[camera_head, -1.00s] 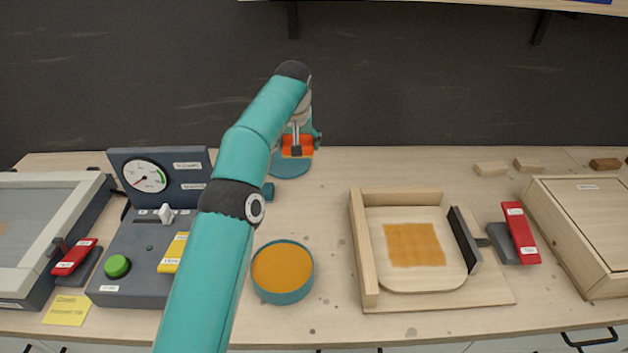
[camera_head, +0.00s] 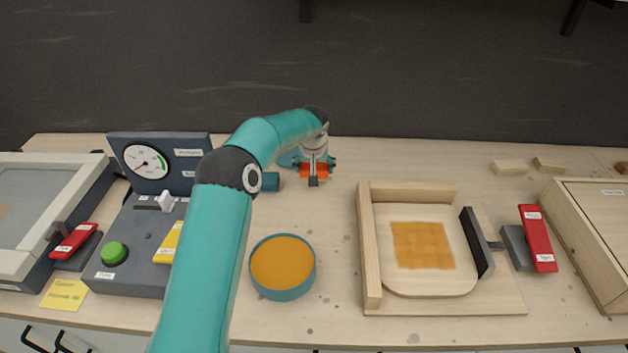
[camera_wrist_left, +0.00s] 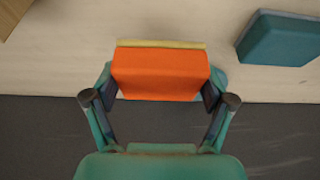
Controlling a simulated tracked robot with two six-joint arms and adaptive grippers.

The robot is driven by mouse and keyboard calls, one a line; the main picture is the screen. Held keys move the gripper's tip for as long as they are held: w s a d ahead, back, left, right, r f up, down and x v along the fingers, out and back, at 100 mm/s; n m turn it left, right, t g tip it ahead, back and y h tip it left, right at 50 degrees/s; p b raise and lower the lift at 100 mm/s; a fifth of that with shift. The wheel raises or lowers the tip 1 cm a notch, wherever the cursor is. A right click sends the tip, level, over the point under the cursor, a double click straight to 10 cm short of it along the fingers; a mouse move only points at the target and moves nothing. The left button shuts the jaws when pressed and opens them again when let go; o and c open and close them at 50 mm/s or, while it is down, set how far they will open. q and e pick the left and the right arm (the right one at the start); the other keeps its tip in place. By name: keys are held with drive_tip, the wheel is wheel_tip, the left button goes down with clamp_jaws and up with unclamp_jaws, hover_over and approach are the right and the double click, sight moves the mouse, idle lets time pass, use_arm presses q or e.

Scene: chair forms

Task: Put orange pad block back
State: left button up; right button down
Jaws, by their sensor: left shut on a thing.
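The orange pad block (camera_head: 306,170) is held in my left gripper (camera_head: 317,168) at the back of the bench. In the left wrist view my left gripper (camera_wrist_left: 160,88) is shut on both sides of the orange block (camera_wrist_left: 160,75), with a thin yellowish layer along its far edge. A teal round dish or base (camera_head: 288,158) lies just left of the gripper, partly hidden by my arm. I cannot tell how high the block is above the bench. My right gripper is not in view.
A teal block (camera_head: 270,182) lies left of the gripper; it also shows in the wrist view (camera_wrist_left: 280,38). A bowl of orange stuff (camera_head: 283,293) stands in front. A wooden frame (camera_head: 370,250) with an orange square (camera_head: 422,245) is to the right. The gauge box (camera_head: 160,158) stands left.

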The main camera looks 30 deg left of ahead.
use_arm(q)
drive_tip(key=shift+f+p, duration=0.3)
drive_tip(key=shift+f, duration=2.3)
drive_tip(key=o, duration=1)
drive_tip(key=shift+c, duration=0.2)
drive_tip(key=shift+r, duration=0.1)
drive_tip(key=shift+r, duration=0.2)
drive_tip(key=b+v, duration=0.2)
drive_tip(key=v, duration=0.9)
drive_tip(key=shift+s+d+r, duration=0.15)
drive_tip(key=shift+s+r, duration=0.05)
drive_tip(key=shift+s, duration=0.05)
